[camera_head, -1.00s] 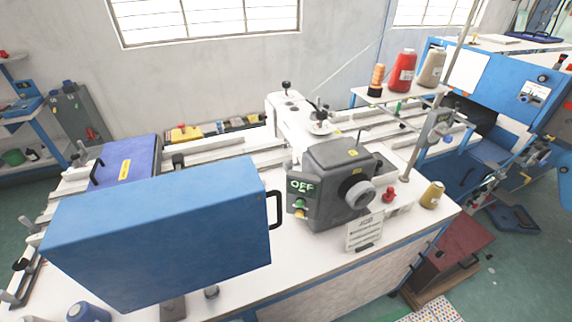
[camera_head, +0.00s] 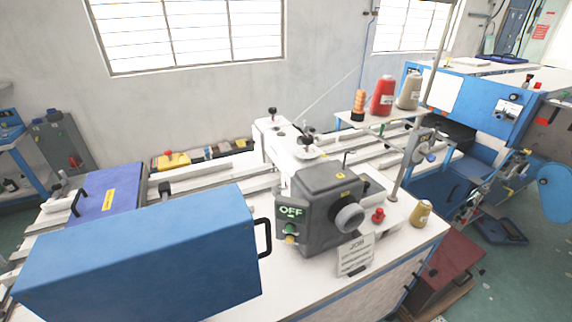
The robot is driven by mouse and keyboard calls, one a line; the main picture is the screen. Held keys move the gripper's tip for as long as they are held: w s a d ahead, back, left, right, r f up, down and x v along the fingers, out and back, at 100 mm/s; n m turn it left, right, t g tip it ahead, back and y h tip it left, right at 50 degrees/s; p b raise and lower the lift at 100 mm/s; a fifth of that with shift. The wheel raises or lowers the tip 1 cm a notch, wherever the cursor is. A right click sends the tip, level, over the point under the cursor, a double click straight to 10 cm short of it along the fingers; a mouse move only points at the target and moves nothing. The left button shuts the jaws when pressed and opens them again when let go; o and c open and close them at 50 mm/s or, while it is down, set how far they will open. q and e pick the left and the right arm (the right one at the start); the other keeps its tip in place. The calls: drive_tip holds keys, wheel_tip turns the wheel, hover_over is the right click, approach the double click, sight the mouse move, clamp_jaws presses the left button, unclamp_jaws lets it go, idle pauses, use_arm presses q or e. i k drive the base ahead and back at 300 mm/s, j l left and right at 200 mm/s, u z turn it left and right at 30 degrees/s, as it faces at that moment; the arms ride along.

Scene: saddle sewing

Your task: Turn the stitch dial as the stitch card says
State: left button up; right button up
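The stitch card (camera_head: 355,254) is a small white card standing in a holder at the table's front edge, below the dial. Its heading looks like "JOB"; the lines under it are too small to read. Neither of my grippers shows in the view.
A large blue box-shaped cover (camera_head: 140,255) with a black handle fills the lower left. A red button (camera_head: 378,215) and a tan thread cone (camera_head: 420,213) stand right of the dial. Red (camera_head: 382,96) and beige cones stand on a raised shelf behind. The table between cover and card is clear.

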sight(275, 189)
drive_tip(key=k+l, duration=0.1)
drive_tip(key=l, duration=0.35)
drive_tip(key=k+l, duration=0.1)
drive_tip(key=l, duration=0.3)
drive_tip(key=k+l, duration=0.1)
drive_tip(key=l, duration=0.35)
drive_tip(key=k+l, duration=0.1)
drive_tip(key=l, duration=0.3)
drive_tip(key=k+l, duration=0.1)
drive_tip(key=l, duration=0.35)
